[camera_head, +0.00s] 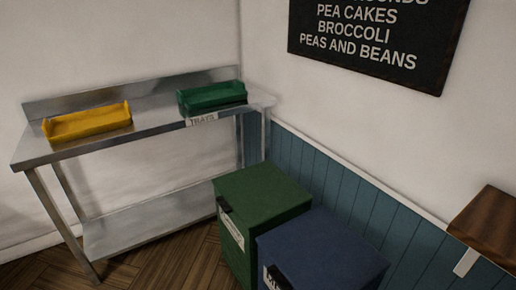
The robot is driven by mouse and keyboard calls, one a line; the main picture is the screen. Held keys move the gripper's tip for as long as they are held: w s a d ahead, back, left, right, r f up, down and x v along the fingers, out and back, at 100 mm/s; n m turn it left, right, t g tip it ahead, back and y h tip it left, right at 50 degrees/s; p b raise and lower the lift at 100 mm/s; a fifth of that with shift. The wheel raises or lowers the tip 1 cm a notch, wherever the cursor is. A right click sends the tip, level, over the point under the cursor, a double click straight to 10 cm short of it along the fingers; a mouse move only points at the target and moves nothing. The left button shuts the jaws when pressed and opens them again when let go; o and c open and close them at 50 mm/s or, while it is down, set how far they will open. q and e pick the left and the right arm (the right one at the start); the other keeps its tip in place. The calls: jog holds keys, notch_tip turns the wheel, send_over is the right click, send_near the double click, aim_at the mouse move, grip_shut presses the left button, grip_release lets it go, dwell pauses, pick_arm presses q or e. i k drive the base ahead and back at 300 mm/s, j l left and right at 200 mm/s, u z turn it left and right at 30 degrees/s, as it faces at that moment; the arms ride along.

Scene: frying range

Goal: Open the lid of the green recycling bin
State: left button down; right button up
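The green recycling bin (262,205) stands on the floor right of the steel table, close to the blue panelled wall. Its flat top lid is closed. A small dark handle or latch (225,204) sits at the lid's front edge, and a white label (230,228) is on the front face below it. A dark blue bin stands just in front and to the right, hiding part of the green bin's side. Neither of my grippers is in view.
The blue bin (325,250) also has a closed top. A steel table (150,115) holds a yellow tray (88,123) and a green tray (212,97). A wooden ledge (490,225) juts from the right wall. Wooden floor (180,262) is clear before the table.

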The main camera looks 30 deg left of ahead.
aim_at(259, 195)
jog(key=u, duration=1.35)
